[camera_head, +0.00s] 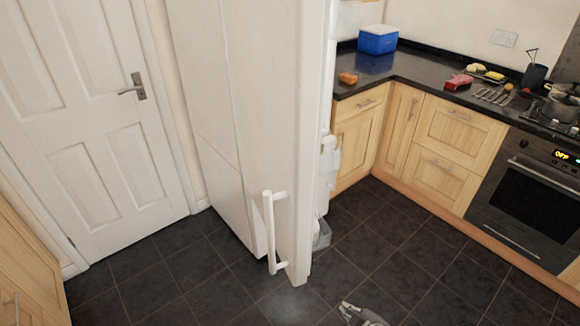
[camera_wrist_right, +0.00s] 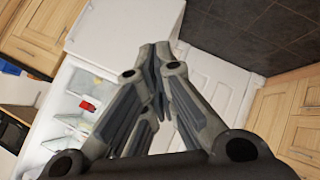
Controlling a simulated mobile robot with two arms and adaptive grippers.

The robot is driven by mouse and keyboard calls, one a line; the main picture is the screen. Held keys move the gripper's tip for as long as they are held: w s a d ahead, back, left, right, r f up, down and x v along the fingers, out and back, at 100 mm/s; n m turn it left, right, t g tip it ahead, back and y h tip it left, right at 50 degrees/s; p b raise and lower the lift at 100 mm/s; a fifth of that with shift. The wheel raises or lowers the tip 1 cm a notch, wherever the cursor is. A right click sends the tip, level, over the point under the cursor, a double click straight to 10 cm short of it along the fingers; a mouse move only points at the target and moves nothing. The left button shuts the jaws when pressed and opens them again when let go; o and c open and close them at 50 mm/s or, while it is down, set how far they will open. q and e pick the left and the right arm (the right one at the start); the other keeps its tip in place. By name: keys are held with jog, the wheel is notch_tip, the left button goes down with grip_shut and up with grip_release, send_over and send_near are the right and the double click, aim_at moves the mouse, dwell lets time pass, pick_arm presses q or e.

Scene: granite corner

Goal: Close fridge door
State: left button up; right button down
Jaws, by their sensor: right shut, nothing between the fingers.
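The white fridge door (camera_head: 295,150) stands open in the head view, its edge turned toward me and its inner shelves (camera_head: 328,165) showing on the right side. Its white bar handle (camera_head: 270,232) is low on the door's outer face. My right gripper (camera_head: 352,309) is at the bottom edge of the head view, to the right of the door and apart from it, over the floor. In the right wrist view my right gripper (camera_wrist_right: 155,50) is shut and empty. That view also shows the open fridge interior (camera_wrist_right: 85,105) with shelves and a red item. My left gripper is not in view.
A white room door (camera_head: 90,120) with a metal handle is shut on the left. Wooden cabinets with a dark worktop (camera_head: 400,80) and an oven (camera_head: 530,195) stand on the right. A blue and white box (camera_head: 378,40) sits on the worktop. The dark tiled floor (camera_head: 400,260) is clear.

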jog(key=w+a+r+n+t+y, duration=0.1)
jog(key=w+a+r+n, duration=0.15)
jog(key=r, duration=0.45)
jog(key=w+a+r+n+t+y, duration=0.1)
jog(key=w+r, duration=0.2)
jog(key=r, duration=0.3)
jog(key=n+t+y+p, duration=0.25)
jog(key=n+y, duration=0.45)
jog(key=n, duration=0.4)
send_near(290, 171)
jog(key=s+a+r, duration=0.4)
jog(key=s+r, duration=0.1)
jog(key=s, duration=0.1)
jog(key=a+p+x, duration=0.1)
jog(key=p+x, duration=0.4)
jog(key=x, duration=0.4)
jog(key=shift+m, duration=0.25)
jog(key=d, duration=0.1)
jog(key=w+d+p, duration=0.1)
jog(key=d, duration=0.2)
jog(key=shift+w+f+p, duration=0.3)
jog(key=shift+p, duration=0.05)
jog(key=shift+a, duration=0.15)
